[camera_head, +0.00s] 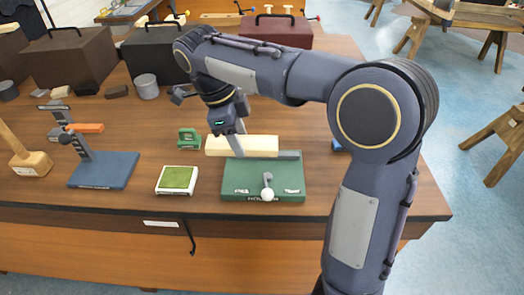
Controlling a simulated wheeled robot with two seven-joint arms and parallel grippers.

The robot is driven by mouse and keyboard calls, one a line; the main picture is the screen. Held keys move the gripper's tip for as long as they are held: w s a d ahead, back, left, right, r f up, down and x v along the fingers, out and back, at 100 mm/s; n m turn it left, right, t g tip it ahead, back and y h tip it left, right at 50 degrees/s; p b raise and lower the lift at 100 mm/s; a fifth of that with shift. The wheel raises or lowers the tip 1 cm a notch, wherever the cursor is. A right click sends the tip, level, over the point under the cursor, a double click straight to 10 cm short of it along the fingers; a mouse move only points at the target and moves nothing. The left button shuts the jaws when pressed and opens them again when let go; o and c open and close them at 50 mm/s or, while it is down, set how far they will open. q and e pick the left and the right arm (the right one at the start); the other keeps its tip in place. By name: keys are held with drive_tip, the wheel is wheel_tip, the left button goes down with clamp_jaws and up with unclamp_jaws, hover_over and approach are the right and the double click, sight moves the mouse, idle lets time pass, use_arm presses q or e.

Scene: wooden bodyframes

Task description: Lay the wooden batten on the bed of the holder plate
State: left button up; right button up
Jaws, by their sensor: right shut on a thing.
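The pale wooden batten (262,146) lies crosswise at the back left of the green holder plate (285,186). My right gripper (235,147) comes down from above and is shut on the batten near its middle. The batten's right part is over the plate's rear, by a grey metal strip; its left end reaches past the plate. I cannot tell whether it touches the bed. A lever with a pale round knob (267,194) stands at the plate's front. My left gripper is not in view.
A green-topped pad (178,179) and small green block (189,138) are left of the plate. A blue-based stand (104,170) and mallet (33,163) are farther left. Brown (70,58), black and red boxes stand behind. The table's front edge is close to the plate.

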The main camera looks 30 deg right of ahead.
drive_tip(key=d+f, duration=0.2)
drive_tip(key=f, duration=0.1)
drive_tip(key=w+d+f, duration=0.1)
drive_tip(key=d+f, duration=0.2)
drive_tip(key=w+d+f, duration=0.1)
drive_tip(key=d+f, duration=0.1)
drive_tip(key=f, duration=0.1)
drive_tip(key=shift+w+d+f, duration=0.2)
drive_tip(key=shift+w+f, duration=0.05)
drive_tip(key=shift+f, duration=0.4)
drive_tip(key=shift+f, duration=0.1)
drive_tip(key=shift+f, duration=0.4)
drive_tip(key=shift+f, duration=0.15)
drive_tip(key=o, duration=1.1)
